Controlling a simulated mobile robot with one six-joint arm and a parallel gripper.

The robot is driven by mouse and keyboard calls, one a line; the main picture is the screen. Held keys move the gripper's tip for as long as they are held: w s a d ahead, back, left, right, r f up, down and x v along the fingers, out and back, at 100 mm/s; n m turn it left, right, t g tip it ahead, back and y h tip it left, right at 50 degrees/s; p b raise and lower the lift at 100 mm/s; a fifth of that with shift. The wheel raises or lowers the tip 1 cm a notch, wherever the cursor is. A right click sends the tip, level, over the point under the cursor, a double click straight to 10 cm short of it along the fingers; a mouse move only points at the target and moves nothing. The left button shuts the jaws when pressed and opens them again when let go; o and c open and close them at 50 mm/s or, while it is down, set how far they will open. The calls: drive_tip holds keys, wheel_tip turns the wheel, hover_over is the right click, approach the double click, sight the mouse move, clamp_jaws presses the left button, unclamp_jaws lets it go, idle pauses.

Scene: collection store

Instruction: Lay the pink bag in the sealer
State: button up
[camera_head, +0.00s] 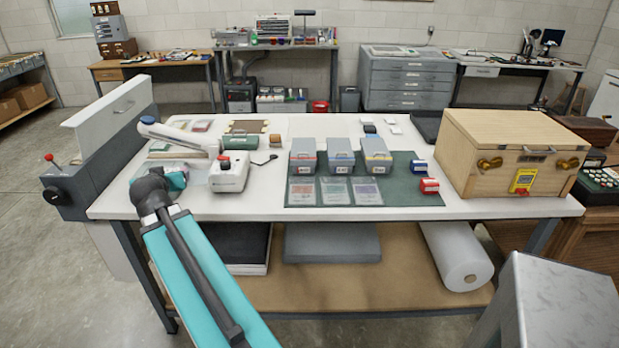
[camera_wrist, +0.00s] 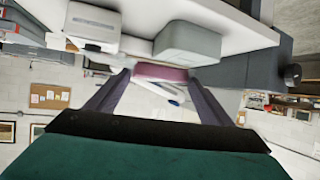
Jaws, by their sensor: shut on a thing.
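My gripper (camera_head: 175,181) is over the left front part of the white table. In the wrist view, my gripper (camera_wrist: 158,76) is shut on the pink bag (camera_wrist: 160,71), which shows as a dull pink strip between the fingertips. In the head view I cannot make out the held bag behind my gripper. The sealer (camera_head: 180,135) seems to be the white device with a long, raised, blue-tipped arm, just beyond my gripper. My arm and gripper partly hide its lower part. In the wrist view a white and blue bar shows past the bag.
A white device with a red knob (camera_head: 230,172) stands close right of my gripper. A wooden case (camera_head: 510,150) is at the right. A grey machine (camera_head: 95,160) borders the table's left edge.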

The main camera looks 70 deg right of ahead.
drive_tip(key=s+d+f+m+g+h+b, duration=0.1)
drive_tip(key=s+d+f+m+g, duration=0.1)
drive_tip(key=s+d, duration=0.7)
drive_tip(key=s+d+f+m+g+h+b, duration=0.1)
drive_tip(key=s+d+m+g, duration=0.4)
drive_tip(key=s+d, duration=0.5)
drive_tip(key=s+d+f+m+g+h+b, duration=0.1)
drive_tip(key=s+d, duration=0.8)
drive_tip(key=s, duration=1.4)
drive_tip(key=shift+d+f+m+g+b, duration=0.15)
drive_tip(key=shift+f+m+g+b, duration=0.2)
drive_tip(key=shift+f+m+g, duration=0.45)
drive_tip(key=shift+d+f+m+g+b, duration=0.15)
drive_tip(key=shift+f+m+g+b, duration=0.25)
drive_tip(key=shift+m+g, duration=0.55)
drive_tip(key=s+m+g, duration=0.1)
drive_tip(key=s, duration=0.3)
drive_tip(key=s+d+f+m+g+y, duration=0.1)
drive_tip(key=s, duration=0.4)
drive_tip(key=s+m+g+b, duration=0.1)
drive_tip(key=s, duration=0.4)
drive_tip(key=shift+s+d+f+g, duration=0.25)
drive_tip(key=shift+d, duration=0.15)
drive_tip(key=shift+d, duration=0.1)
drive_tip(key=shift+c, duration=0.2)
